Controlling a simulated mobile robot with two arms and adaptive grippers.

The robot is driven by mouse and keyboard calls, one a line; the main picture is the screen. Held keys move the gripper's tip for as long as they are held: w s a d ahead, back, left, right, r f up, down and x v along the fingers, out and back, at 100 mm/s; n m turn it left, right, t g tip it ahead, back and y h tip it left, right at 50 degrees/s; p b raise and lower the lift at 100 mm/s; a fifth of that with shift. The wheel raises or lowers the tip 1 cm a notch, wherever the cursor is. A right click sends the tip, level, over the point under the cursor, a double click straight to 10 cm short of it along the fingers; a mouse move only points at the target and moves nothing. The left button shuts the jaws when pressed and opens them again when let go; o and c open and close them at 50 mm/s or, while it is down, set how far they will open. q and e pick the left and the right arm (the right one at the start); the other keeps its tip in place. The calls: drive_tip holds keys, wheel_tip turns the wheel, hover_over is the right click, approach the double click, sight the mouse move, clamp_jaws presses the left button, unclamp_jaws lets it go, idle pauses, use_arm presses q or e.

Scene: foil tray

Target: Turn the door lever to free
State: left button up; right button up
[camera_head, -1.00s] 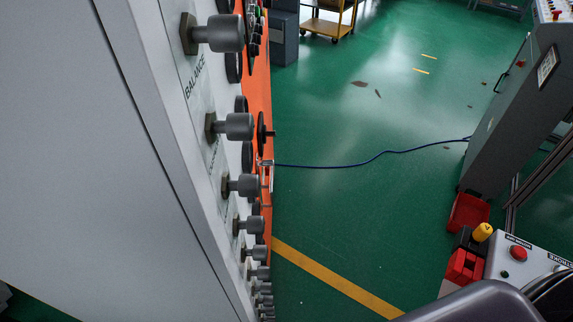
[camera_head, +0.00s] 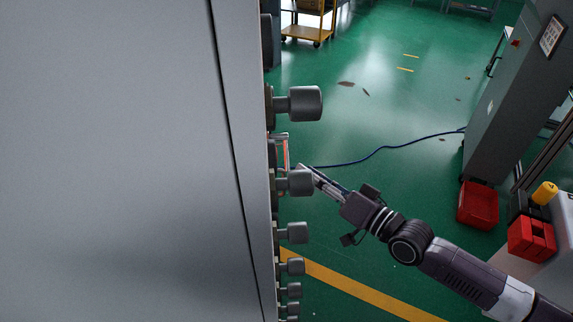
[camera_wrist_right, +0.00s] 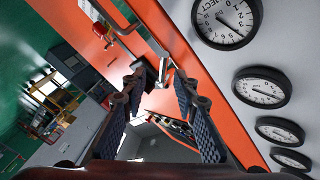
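A metallic door lever (camera_head: 284,150) stands out from the machine's side face, just past a grey knob, in the head view. In the right wrist view a silver lever part (camera_wrist_right: 163,68) shows on the orange panel, between or just beyond the fingertips; contact cannot be made out. My right gripper (camera_head: 306,174) reaches in from the lower right, its tips close to the lever and partly behind a knob. In the right wrist view my right gripper (camera_wrist_right: 160,82) has its two dark ridged fingers spread apart, holding nothing visible. My left gripper is not in view.
Round gauges (camera_wrist_right: 262,87) line the panel at right in the wrist view. A blue cable (camera_head: 385,149) crosses the green floor. Red bins (camera_head: 478,205) stand at right.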

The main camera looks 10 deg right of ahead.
sight(287, 156)
drive_tip(key=p+x, duration=0.1)
drive_tip(key=x, duration=0.6)
drive_tip(key=shift+w+a+r, duration=0.2)
drive_tip(key=shift+a, duration=0.2)
clamp_jaws()
